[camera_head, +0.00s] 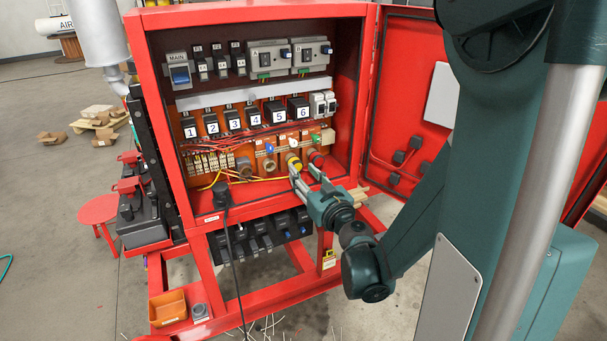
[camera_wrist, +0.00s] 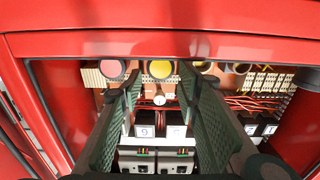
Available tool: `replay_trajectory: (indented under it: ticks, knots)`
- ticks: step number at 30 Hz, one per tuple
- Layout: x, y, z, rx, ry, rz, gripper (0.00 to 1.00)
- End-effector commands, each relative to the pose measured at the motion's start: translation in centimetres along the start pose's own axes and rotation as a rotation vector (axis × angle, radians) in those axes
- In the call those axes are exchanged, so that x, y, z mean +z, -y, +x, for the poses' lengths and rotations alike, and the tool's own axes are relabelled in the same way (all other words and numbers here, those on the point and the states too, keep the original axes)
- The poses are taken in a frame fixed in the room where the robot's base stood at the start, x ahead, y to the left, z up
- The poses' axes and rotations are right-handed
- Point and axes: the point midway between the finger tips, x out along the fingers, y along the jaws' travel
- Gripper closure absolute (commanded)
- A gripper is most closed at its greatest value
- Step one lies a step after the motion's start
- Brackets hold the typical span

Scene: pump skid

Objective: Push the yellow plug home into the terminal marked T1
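The yellow plug (camera_head: 293,163) sits at the lower right of the red cabinet's panel. In the wrist view its round yellow face (camera_wrist: 160,69) shows between and just beyond my fingertips. My gripper (camera_head: 304,174) reaches into the cabinet from the front; its fingers are apart, and the wrist view also shows the open gripper (camera_wrist: 161,82) with nothing visible held between them. I cannot tell whether a fingertip touches the plug. I cannot read a T1 mark, nor see how deep the plug sits.
A red plug (camera_head: 316,158) sits close beside the yellow one. A grey round socket (camera_head: 244,167) and wired terminal blocks (camera_head: 210,163) are to the left. Numbered breakers (camera_head: 234,120) stand above. The cabinet's lower edge (camera_head: 250,208) and open door (camera_head: 410,100) bound the space.

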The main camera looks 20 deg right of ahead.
Motion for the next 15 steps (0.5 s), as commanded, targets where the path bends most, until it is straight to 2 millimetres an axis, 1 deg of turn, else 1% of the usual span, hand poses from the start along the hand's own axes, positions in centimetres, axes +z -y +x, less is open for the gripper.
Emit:
replay_trajectory:
  ticks: [8,11,15]
  knots:
    - [0.0,0.0,0.1,-0.001,0.000,0.000,0.67]
    - [0.0,0.1,0.5,-0.001,0.000,0.000,0.67]
    - [0.0,0.1,1.4,-0.002,0.000,0.000,0.67]
